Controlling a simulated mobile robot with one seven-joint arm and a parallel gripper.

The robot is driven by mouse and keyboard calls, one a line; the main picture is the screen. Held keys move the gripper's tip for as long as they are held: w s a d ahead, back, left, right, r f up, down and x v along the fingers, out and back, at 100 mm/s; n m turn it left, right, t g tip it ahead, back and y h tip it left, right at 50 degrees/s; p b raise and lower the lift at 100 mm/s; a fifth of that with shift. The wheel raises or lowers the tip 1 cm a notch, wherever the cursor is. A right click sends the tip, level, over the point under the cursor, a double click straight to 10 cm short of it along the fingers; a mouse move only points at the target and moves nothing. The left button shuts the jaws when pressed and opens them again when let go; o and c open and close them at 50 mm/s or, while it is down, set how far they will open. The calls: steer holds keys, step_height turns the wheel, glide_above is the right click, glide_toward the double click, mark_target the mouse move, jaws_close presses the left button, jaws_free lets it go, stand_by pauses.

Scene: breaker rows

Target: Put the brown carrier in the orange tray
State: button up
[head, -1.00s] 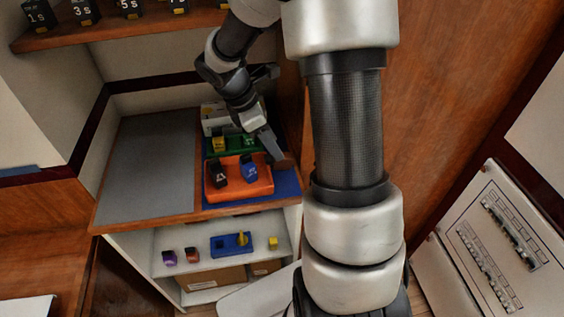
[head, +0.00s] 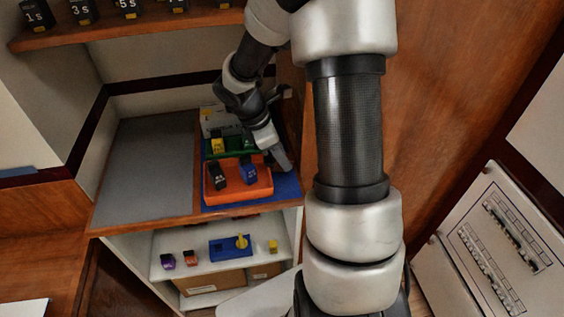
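The orange tray (head: 238,196) lies on a blue mat on the counter. A black carrier (head: 216,175) and a blue carrier (head: 249,171) stand in it. A small reddish-brown carrier (head: 191,257), which looks like the brown one, stands on the white shelf below the counter. My gripper (head: 283,163) is above the mat, by the back right corner of the orange tray and apart from the brown carrier. Its fingers show side-on, so I cannot tell whether they are open or shut. I see nothing held in it.
A green tray (head: 236,153) with a yellow carrier (head: 217,146) lies behind the orange tray. The lower shelf (head: 215,264) also holds a purple carrier (head: 168,261), a blue tray (head: 222,250) and a yellow piece (head: 273,246). The counter's grey left half (head: 150,165) is clear.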

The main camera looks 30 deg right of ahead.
mark_target(289, 157)
jaws_close()
steer(key=shift+r, duration=0.1)
step_height(289, 157, up, 4)
steer(key=shift+f+p, duration=0.15)
steer(key=shift+p, duration=0.45)
steer(key=s+d, duration=0.3)
steer(key=s, duration=1.4)
step_height(289, 157, up, 10)
steer(key=p, duration=1.1)
steer(key=shift+s+r, duration=0.2)
steer(key=shift+s, duration=0.15)
steer(key=shift+s+d, duration=0.1)
